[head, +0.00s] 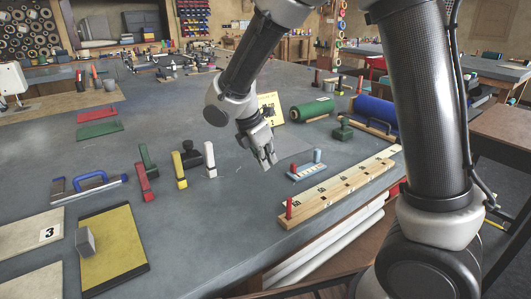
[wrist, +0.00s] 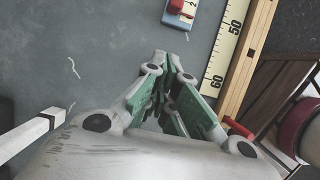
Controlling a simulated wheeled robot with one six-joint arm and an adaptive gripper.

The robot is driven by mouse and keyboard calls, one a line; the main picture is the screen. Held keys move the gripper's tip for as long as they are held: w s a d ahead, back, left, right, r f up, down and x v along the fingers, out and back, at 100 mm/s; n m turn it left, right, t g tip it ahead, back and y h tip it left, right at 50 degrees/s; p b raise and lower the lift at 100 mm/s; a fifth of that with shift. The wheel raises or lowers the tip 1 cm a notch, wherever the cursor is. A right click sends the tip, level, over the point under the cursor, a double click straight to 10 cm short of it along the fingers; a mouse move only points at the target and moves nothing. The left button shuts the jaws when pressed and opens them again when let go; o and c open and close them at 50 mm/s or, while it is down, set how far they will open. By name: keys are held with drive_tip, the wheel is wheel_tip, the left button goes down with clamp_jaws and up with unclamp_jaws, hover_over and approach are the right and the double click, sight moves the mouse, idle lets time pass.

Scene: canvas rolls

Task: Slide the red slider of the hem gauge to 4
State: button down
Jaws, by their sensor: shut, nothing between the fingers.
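The hem gauge (head: 306,173) is a small pale blue block with a white number strip, lying on the grey table. Its red slider (head: 294,170) is toward the left end, and a blue peg (head: 317,156) stands toward the other end. In the wrist view only part of the hem gauge (wrist: 171,21) shows at the top edge. The red slider (wrist: 178,6) is there beside a printed 2; its exact setting is cut off. My gripper (head: 270,163) is shut and empty above the table, left of the gauge and apart from it.
A long wooden ruler (head: 340,186) with a red peg (head: 289,208) runs along the table edge, right of the gauge. Green (head: 312,109) and blue (head: 374,115) rolls lie behind. Red, yellow and white upright blocks stand to the left. The table between them and the gauge is mostly clear.

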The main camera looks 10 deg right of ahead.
sight(293, 164)
drive_tip(key=x, duration=0.5)
drive_tip(key=shift+d+f, duration=0.25)
drive_tip(key=shift+f, duration=0.05)
drive_tip(key=shift+w+d+r, duration=0.1)
drive_tip(key=shift+w+d, duration=0.15)
drive_tip(key=shift+d, duration=0.3)
drive_tip(key=shift+w+d+r, duration=0.1)
drive_tip(key=shift+w+d, duration=0.1)
drive_tip(key=shift+d, duration=0.35)
drive_tip(key=shift+w+d, duration=0.25)
drive_tip(key=shift+d, duration=0.3)
drive_tip(key=d, duration=0.1)
drive_tip(key=w+d, duration=0.1)
drive_tip(key=d, duration=0.1)
drive_tip(key=shift+w+d, duration=0.3)
drive_tip(key=shift+d, duration=0.1)
drive_tip(key=shift+a, duration=0.15)
